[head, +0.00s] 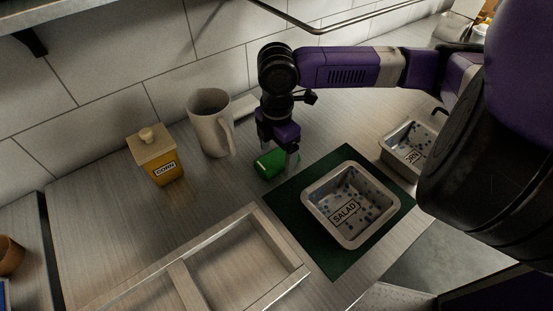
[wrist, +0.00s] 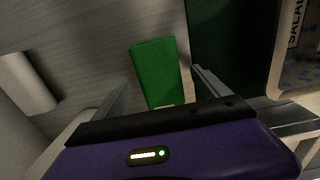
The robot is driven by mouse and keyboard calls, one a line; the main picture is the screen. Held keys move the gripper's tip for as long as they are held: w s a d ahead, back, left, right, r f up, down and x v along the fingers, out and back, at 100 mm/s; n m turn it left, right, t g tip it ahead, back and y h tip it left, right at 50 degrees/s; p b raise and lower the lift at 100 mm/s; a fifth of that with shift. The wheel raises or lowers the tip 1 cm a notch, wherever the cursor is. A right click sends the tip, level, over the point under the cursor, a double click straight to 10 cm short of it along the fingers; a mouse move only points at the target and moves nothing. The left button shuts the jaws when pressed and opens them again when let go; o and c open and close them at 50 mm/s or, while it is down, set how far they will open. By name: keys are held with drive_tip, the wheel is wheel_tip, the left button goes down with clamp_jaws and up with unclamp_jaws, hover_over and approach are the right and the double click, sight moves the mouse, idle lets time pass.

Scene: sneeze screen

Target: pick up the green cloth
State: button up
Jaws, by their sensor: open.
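The green cloth (head: 269,165) lies on the counter, a small bright green block shape, left of the dark green mat. In the wrist view the green cloth (wrist: 156,68) is upright in the picture, between the two finger lines and ahead of them. My gripper (head: 281,160) points down above the cloth in the head view and covers part of it. In the wrist view my gripper (wrist: 160,90) has its two fingers spread apart, with nothing held. Whether the fingers reach down beside the cloth I cannot tell.
A white pitcher (head: 208,130) and a yellow lidded jar (head: 157,163) stand left, near the tiled wall. A SALAD tray (head: 311,206) sits on the dark green mat (head: 335,268). Another labelled tray (head: 391,153) is at right. A divided wooden frame (head: 180,284) lies in front.

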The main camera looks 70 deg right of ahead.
sight(278, 158)
drive_tip(key=shift+f, duration=0.45)
drive_tip(key=c, duration=1.4)
drive_tip(key=shift+c, duration=0.2)
wheel_tip(278, 158, up, 20)
drive_tip(key=o, duration=0.5)
drive_tip(key=c, duration=0.3)
drive_tip(key=shift+s, duration=0.15)
drive_tip(key=shift+c, duration=0.2)
